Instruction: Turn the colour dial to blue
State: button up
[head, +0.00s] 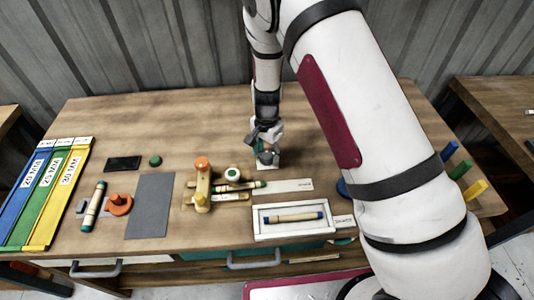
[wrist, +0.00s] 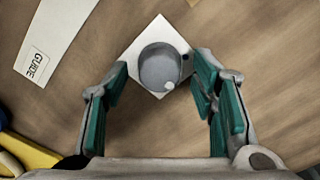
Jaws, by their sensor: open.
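The dial (wrist: 159,66) is a grey round knob on a white square plate (wrist: 148,32), seen from above in the wrist view. A small white dot sits on the knob's lower right edge. In the head view the plate (head: 268,165) is at the table's middle, partly hidden by my gripper. My gripper (wrist: 160,78) is open, with teal finger pads on the left and right of the knob. The pads look apart from the knob; their height above the plate is hard to tell.
A white guide strip (head: 283,186) and a tray (head: 260,235) holding a stick lie in front of the dial. An orange-topped wooden fixture (head: 202,185) stands to the left. Blue, green and yellow pegs (head: 460,169) stand at the right. Table behind the dial is bare.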

jog(key=shift+f, duration=0.45)
jog(key=shift+c, duration=0.2)
jog(key=c, duration=1.1)
jog(key=shift+n, duration=0.3)
jog(key=n+b, duration=0.1)
jog(key=n, duration=0.4)
jog(key=shift+w, duration=0.1)
jog(key=n+b, duration=0.1)
jog(key=n, duration=0.5)
jog(key=shift+n+b, duration=0.3)
